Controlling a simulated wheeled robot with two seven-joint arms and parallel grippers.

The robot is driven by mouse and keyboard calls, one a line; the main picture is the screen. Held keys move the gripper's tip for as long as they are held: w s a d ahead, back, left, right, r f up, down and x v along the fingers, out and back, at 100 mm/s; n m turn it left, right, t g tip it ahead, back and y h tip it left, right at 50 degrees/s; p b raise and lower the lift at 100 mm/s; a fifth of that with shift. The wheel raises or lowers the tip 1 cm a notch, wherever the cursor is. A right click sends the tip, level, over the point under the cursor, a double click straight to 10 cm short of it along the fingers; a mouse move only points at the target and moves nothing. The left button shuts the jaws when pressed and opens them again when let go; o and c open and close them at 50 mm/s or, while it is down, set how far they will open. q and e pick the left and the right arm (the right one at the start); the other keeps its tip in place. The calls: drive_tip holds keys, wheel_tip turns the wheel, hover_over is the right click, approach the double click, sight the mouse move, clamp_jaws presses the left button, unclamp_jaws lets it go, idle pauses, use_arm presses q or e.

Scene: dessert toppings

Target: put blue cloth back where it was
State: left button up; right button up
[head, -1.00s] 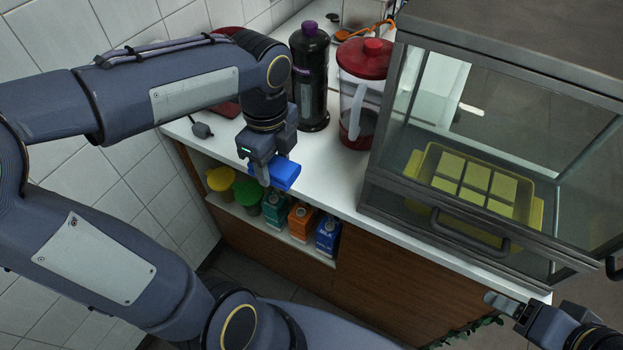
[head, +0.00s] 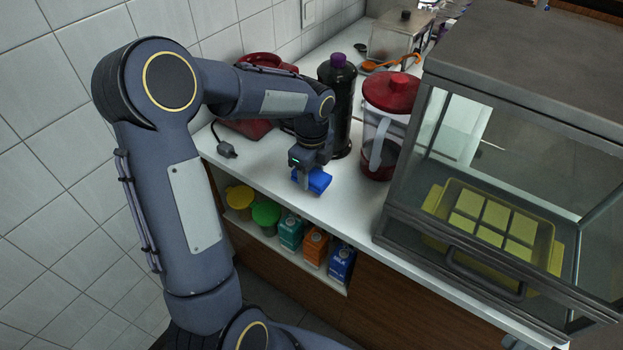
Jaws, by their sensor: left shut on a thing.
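The blue cloth (head: 315,181) is a small folded bundle at the front left part of the white counter (head: 345,200). My left gripper (head: 308,178) comes down from above and is shut on it. The cloth is at or just above the counter top; I cannot tell if it touches. Part of the cloth is hidden by the gripper. My right gripper is out of view.
A dark bottle with a purple cap (head: 338,105) and a red-lidded pitcher (head: 385,130) stand just behind the cloth. A glass case (head: 480,260) fills the right side. A shelf below holds green-lidded jar (head: 266,214) and several cartons.

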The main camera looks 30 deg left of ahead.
sight(312, 173)
use_arm(q)
drive_tip(key=shift+f, duration=1.6)
drive_tip(key=shift+f, duration=0.25)
drive_tip(key=o, duration=0.9)
drive_tip(key=shift+r, duration=0.1)
